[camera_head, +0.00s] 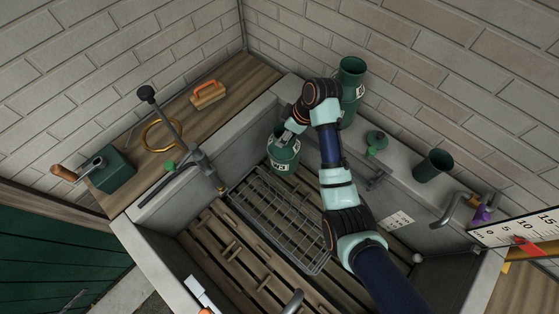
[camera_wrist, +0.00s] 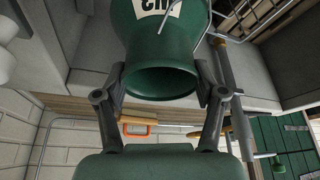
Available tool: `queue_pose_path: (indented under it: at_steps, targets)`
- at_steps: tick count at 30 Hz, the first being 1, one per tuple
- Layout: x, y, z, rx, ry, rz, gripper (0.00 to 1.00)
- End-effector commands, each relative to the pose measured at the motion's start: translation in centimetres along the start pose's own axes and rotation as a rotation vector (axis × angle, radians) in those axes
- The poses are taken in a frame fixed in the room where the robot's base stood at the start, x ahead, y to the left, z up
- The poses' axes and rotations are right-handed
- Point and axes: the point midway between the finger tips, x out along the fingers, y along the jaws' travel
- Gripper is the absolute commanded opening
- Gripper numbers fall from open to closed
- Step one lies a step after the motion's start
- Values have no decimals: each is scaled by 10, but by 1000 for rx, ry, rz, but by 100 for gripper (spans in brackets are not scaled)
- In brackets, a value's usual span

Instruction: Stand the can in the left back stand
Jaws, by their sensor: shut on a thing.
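The green can (camera_head: 284,155) with a white label is at the back left of the stone trough, by the far end of a wire rack (camera_head: 278,222). My gripper (camera_head: 287,136) is shut on the can's neck from above. In the wrist view, the two fingers (camera_wrist: 163,88) press on opposite sides of the can's open mouth (camera_wrist: 160,80), and a wire handle shows beside it. The can looks near upright. Its base is partly hidden, so I cannot tell whether it rests on anything. I cannot clearly make out a separate left back stand.
A lever rod (camera_head: 180,135) rises at the left wall. An orange-handled brush (camera_head: 208,93) lies on the wooden shelf (camera_head: 235,72).

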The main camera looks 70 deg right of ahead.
Motion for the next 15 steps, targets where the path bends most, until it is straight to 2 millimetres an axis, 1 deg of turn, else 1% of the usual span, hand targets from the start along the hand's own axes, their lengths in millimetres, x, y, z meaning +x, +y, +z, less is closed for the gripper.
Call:
queue_pose_path:
  at_steps: [5, 7, 8, 11, 15]
  targets:
    - [3, -1, 2, -4, 2, 0, 0]
    - [11, -1, 6, -3, 1, -1, 0]
    - [17, -2, 8, -3, 1, -2, 0]
    - [42, -2, 19, -1, 0, -3, 0]
    - [79, -2, 34, -1, 0, -3, 0]
